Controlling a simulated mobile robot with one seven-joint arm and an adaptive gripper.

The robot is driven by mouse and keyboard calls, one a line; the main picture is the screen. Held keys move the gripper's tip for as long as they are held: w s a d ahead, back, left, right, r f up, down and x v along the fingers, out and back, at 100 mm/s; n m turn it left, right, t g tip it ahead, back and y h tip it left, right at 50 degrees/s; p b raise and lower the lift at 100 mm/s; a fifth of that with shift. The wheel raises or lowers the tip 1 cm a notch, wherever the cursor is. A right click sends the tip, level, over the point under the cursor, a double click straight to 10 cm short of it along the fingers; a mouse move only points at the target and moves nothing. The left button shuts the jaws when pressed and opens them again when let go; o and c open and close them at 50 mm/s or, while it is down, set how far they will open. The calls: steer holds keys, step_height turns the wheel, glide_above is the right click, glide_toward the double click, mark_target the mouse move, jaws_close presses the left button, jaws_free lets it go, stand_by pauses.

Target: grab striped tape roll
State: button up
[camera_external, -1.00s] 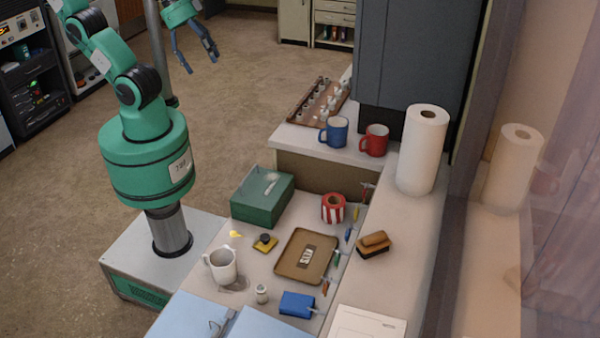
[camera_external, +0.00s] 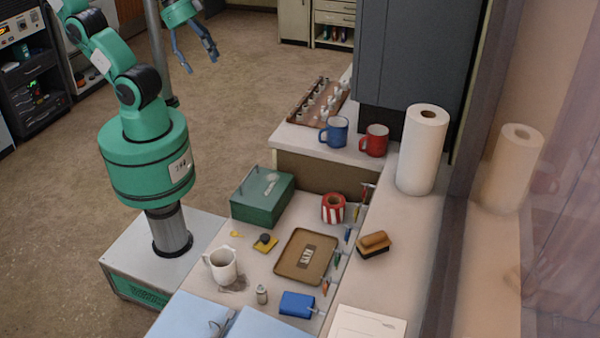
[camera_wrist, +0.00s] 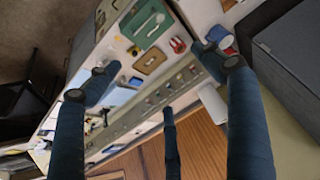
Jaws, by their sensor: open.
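The striped tape roll (camera_external: 333,209), red and white, stands on the console top between the green box and the back ledge, right of centre in the external view. In the wrist view the tape roll (camera_wrist: 177,45) is small and far off, near the upper middle. My gripper (camera_external: 200,62) is high at the upper left of the external view, well away from the roll. Its dark blue fingers (camera_wrist: 160,72) are spread apart with nothing between them.
Near the roll are a green box (camera_external: 262,212), a brown tray (camera_external: 283,264), a yellow-based dark item (camera_external: 265,243) and several small tools. Blue (camera_external: 334,132) and red mugs (camera_external: 374,141) and a paper towel roll (camera_external: 422,150) stand behind.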

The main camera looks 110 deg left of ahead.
steer(key=shift+o, duration=0.2)
steer(key=shift+w, duration=0.1)
steer(key=g+p, duration=0.4)
steer(key=g, duration=0.2)
glide_above(334, 195)
steer(key=d, duration=0.2)
step_height(334, 195, down, 33)
steer(key=shift+w+d+f, duration=0.1)
steer(key=shift+w+f, duration=0.25)
steer(key=shift+f, duration=0.15)
steer(key=shift+f+b, duration=0.55)
steer(key=shift+f, duration=3.6)
